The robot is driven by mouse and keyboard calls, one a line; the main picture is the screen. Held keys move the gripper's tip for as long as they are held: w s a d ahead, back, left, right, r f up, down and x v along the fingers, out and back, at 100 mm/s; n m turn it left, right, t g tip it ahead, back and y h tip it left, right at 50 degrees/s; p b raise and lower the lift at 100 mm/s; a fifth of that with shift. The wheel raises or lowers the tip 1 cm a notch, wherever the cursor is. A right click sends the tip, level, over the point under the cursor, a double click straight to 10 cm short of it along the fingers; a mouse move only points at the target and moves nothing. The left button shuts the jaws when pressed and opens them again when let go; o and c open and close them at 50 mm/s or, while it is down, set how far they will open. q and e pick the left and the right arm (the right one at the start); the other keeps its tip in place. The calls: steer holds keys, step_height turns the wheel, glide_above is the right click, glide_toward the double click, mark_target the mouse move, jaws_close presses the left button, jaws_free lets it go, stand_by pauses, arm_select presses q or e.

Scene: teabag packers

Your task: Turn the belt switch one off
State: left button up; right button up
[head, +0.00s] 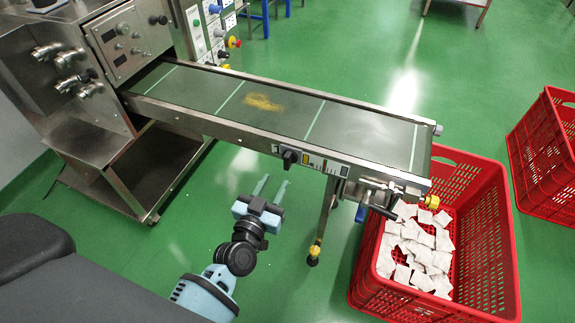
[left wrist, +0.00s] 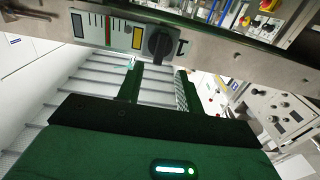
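The belt switch is a black rotary knob (head: 290,157) on the near side rail of the conveyor (head: 200,95), at the left end of a label strip. In the left wrist view the knob (left wrist: 158,43) sits near the top centre, with a "1" printed to its right. My left gripper (head: 273,182) is open and empty, in front of and a little below the knob, apart from it. In the left wrist view its two fingers (left wrist: 158,72) are spread, with the knob beyond the gap between them. My right gripper is not in view.
A red crate (head: 480,235) with many white packets (head: 420,255) stands below the belt's right end. Another red crate (head: 545,150) is at the far right. A steel machine with knobs (head: 125,40) stands at the left. Green floor (head: 190,220) is clear around my left gripper.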

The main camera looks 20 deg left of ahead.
mark_target(286, 163)
arm_select(q)
steer(key=shift+w+d+b, duration=0.15)
steer(key=shift+w+b, duration=0.5)
steer(key=shift+w, duration=3.15)
jaws_close()
